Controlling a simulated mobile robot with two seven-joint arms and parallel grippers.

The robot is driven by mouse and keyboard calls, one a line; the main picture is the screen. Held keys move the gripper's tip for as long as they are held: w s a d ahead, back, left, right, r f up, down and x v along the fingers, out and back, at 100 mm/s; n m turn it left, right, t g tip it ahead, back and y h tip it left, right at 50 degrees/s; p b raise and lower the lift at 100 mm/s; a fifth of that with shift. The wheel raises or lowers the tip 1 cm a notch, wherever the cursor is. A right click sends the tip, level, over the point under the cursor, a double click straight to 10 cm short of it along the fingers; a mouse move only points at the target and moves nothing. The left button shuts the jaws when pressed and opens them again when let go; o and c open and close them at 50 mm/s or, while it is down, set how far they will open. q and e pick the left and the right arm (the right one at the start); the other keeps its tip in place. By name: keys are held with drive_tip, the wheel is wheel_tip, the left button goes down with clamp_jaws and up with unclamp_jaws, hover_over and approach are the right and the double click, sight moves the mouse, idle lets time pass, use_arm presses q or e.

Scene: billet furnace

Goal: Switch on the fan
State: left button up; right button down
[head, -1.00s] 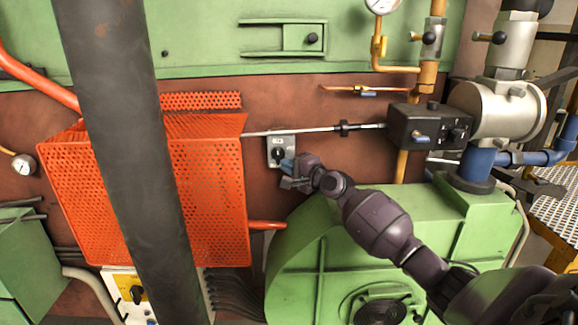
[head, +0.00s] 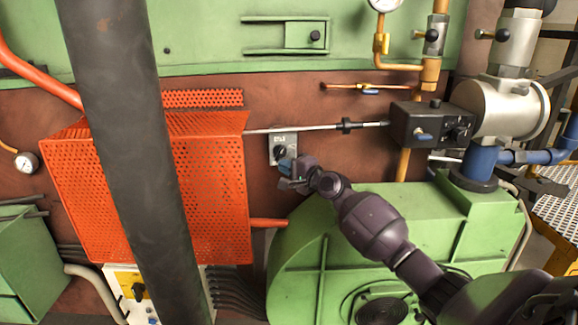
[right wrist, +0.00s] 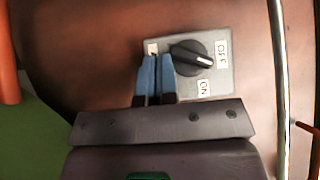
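The fan switch is a grey plate (head: 283,137) with a black rotary knob (right wrist: 188,57) on the brown wall, right of the orange mesh guard. In the right wrist view an OFF label (right wrist: 222,53) and an ON label (right wrist: 204,88) are on the plate. The knob's white mark points right, near the OFF label's lower end. My right gripper (head: 288,166) is at the plate's lower edge in the head view. Its blue fingers (right wrist: 157,60) are together with nothing visible between them, just left of the knob; contact is unclear. My left gripper is out of view.
The orange mesh guard (head: 206,190) stands out left of the switch. A thin metal rod (head: 312,129) crosses near the plate's top. A green fan housing (head: 345,240) is below my right arm. A black box (head: 418,122) and pipes are at the right.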

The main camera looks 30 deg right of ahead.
drive_tip(key=shift+w+a+f, duration=0.2)
drive_tip(key=shift+w+a, duration=0.15)
drive_tip(key=shift+a, duration=0.2)
idle(0.9)
idle(0.4)
drive_tip(key=shift+s, duration=0.1)
drive_tip(key=v, duration=1)
drive_tip(key=shift+s, duration=0.25)
drive_tip(key=shift+d, duration=0.15)
